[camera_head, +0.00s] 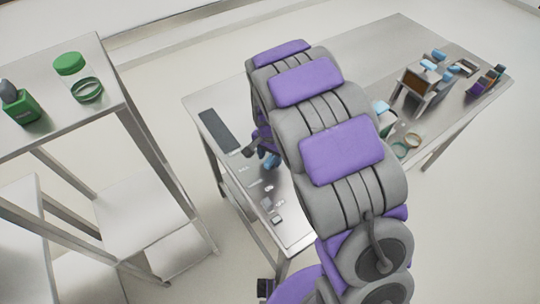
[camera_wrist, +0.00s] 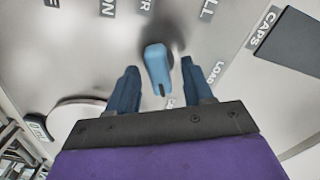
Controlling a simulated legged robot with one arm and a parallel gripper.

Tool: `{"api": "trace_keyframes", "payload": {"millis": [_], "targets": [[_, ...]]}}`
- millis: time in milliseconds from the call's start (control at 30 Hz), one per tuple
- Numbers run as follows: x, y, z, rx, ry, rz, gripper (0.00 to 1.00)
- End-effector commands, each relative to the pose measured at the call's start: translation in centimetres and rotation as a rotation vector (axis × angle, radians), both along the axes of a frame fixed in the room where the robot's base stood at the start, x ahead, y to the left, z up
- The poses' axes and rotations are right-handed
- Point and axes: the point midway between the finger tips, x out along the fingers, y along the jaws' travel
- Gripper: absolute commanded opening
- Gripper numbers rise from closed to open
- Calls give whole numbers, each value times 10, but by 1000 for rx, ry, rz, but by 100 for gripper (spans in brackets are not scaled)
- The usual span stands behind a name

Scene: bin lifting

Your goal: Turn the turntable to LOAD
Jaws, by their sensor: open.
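In the wrist view a blue lever-like handle (camera_wrist: 157,68) stands out from a grey metal surface, with a dark notch at its lower end. My gripper (camera_wrist: 159,67) is open, with one dark blue finger on each side of the handle and a visible gap on both sides. A LOAD label (camera_wrist: 216,72) is just right of the right finger. A label ending in LL (camera_wrist: 208,10) is farther up. Another label between the fingers is mostly hidden. In the head view my arm covers much of the table.
A dark pad (camera_head: 218,130) lies on the table (camera_head: 375,45) at left; a CAPS label (camera_wrist: 263,28) is beside it. A wooden rack (camera_head: 418,80) and rings (camera_head: 412,140) are at right.

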Motion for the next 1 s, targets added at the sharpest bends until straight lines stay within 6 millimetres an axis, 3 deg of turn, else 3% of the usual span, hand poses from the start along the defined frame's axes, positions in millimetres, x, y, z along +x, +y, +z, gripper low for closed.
{"api": "trace_keyframes", "payload": {"millis": [167, 700, 1000], "targets": [[0, 0, 0, 0, 0, 0, 50], [0, 0, 0, 1, 1, 0, 0], [1, 1, 1, 1, 0, 28, 0]]}}
